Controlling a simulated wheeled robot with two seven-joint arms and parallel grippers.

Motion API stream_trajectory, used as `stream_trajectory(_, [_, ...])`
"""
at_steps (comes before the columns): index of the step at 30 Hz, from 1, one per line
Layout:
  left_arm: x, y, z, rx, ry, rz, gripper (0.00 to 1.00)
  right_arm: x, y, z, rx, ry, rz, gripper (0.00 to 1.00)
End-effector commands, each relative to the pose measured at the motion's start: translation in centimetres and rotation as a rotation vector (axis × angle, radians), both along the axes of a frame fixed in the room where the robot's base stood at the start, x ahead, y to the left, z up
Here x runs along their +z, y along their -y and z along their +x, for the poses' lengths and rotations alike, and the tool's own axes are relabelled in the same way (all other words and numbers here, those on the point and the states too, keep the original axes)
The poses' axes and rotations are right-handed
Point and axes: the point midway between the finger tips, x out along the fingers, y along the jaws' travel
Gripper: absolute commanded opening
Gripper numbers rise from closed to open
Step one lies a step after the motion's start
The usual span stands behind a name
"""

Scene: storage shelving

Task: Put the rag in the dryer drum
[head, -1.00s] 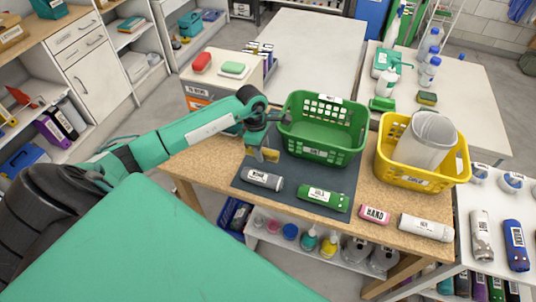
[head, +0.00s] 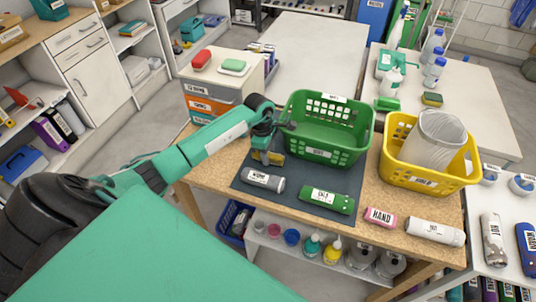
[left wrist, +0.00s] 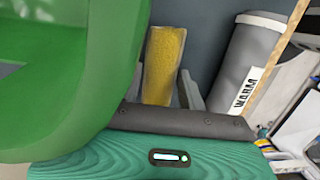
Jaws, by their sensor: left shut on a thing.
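A yellow, rough-textured piece, which looks like the rag (head: 270,158), is at the back left of the dark mat. It also shows in the left wrist view (left wrist: 163,65), between the fingers. My left gripper (head: 266,151) is shut on it, low over the mat and just left of the green basket. A ribbed, whitish cylinder with an open top (head: 432,140) leans in the yellow basket (head: 430,178); it may be the dryer drum, but I cannot tell. My right gripper is not in view.
The green basket (head: 318,152) stands close beside my left gripper. A grey roll (head: 263,181) and a green roll (head: 326,200) lie on the mat (head: 293,187). A pink block (head: 380,217) and a white roll (head: 435,231) lie near the table's front edge.

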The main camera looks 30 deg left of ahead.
Motion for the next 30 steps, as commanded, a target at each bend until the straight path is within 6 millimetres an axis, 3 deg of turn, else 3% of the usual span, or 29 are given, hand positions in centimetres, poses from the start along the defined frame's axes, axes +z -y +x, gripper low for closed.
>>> stream_trajectory(5, [-0.4,0.0,0.0,0.0,0.0,0.001,0.18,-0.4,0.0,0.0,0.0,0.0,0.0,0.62])
stream_trajectory(6, [-0.4,0.0,0.0,0.0,0.0,0.0,0.42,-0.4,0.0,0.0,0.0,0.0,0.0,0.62])
stream_trajectory(9, [-0.3,0.0,0.0,0.0,0.0,0.0,0.62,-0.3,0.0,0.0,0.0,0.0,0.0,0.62])
stream_trajectory(22, [0.5,-0.1,0.0,0.0,0.001,0.001,0.62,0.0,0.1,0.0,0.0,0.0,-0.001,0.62])
stream_trajectory(30, [5.9,-1.0,-0.1,0.0,0.005,0.003,0.62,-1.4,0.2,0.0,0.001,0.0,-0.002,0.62])
